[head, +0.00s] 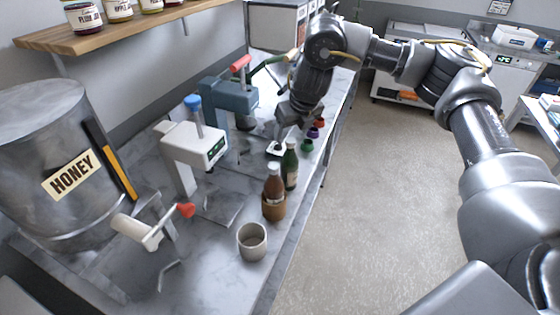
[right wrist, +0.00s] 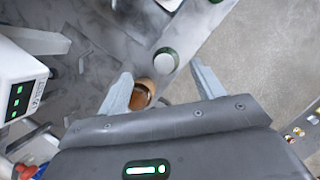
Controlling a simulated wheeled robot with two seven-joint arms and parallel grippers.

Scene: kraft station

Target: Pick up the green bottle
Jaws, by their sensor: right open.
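The green bottle (head: 290,168) stands upright on the marble counter near its right edge, just behind the brown bottle. In the right wrist view the green bottle (right wrist: 166,61) shows from above, with a pale round top and a green rim. My left gripper is out of view.
A brown bottle (head: 273,184) stands in a wooden cup (head: 273,208) close in front. A grey cup (head: 252,242) is nearer. Small coloured caps (head: 307,146) lie behind the green bottle. A white machine (head: 195,147) stands to the left. Open floor is right.

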